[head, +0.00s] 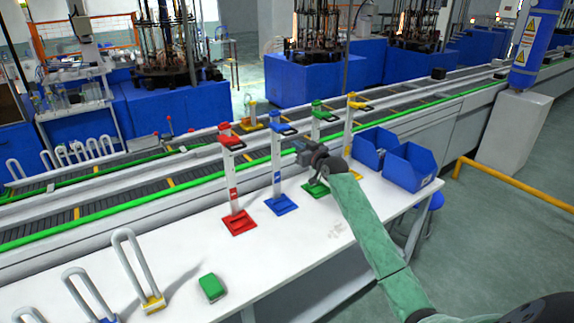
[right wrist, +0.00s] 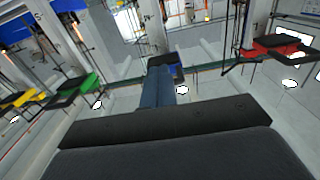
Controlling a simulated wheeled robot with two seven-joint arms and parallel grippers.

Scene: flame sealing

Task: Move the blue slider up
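In the head view, the blue slider (head: 286,131) is a blue piece with a dark tab near the top of a white upright post (head: 276,160) on a blue base (head: 281,204). My right gripper (head: 309,154) is just right of this post, below the height of the slider, in front of the green-based post. Whether it touches anything is unclear. In the right wrist view, a blue piece with a dark top (right wrist: 158,88) rises beyond the dark gripper body (right wrist: 150,125). The fingers are not clear enough to show their opening. My left gripper is out of view.
Similar posts carry red (head: 234,142), green (head: 325,116) and yellow (head: 359,104) pieces. Blue bins (head: 412,167) stand right of the posts. A green block (head: 211,287) and white looped pieces (head: 136,265) are at the front left. The white table (head: 320,232) is clear in front of the posts.

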